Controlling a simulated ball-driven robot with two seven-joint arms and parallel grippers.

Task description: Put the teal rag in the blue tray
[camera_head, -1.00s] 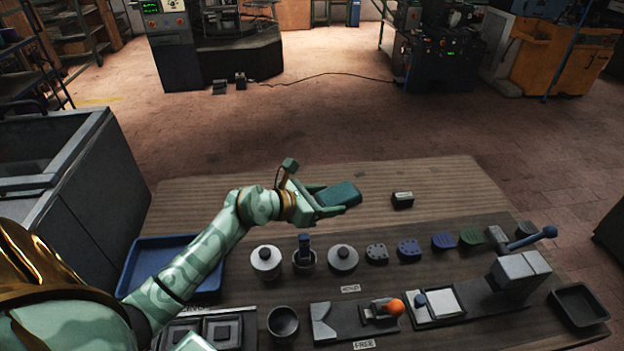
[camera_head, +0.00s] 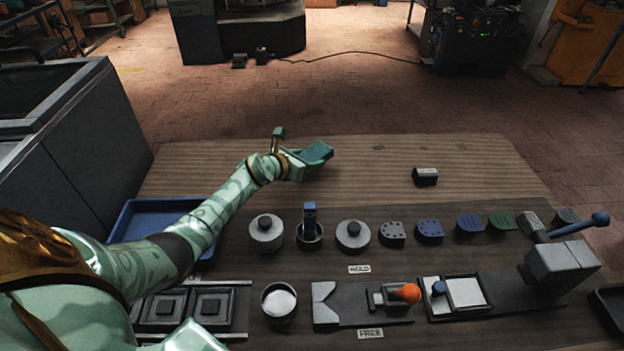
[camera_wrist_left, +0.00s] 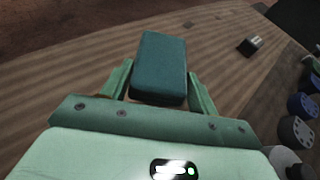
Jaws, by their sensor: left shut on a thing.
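The teal rag (camera_head: 317,152) is a folded block held at the tip of my left gripper (camera_head: 303,163), above the far part of the table. In the left wrist view the rag (camera_wrist_left: 160,68) sits between the two fingers of the gripper (camera_wrist_left: 160,92), which is shut on it. The blue tray (camera_head: 158,206) lies at the left of the table, partly hidden behind my left arm. The part of its inside that shows is bare. The gripper is to the right of the tray and farther back. My right gripper is not in view.
A small dark block (camera_head: 425,177) lies right of the rag. Lidded pots (camera_head: 265,232), a cup with a blue-handled tool (camera_head: 309,226) and several coloured pads (camera_head: 429,231) form a row. A press (camera_head: 562,262) stands at right. The striped back of the table is mostly clear.

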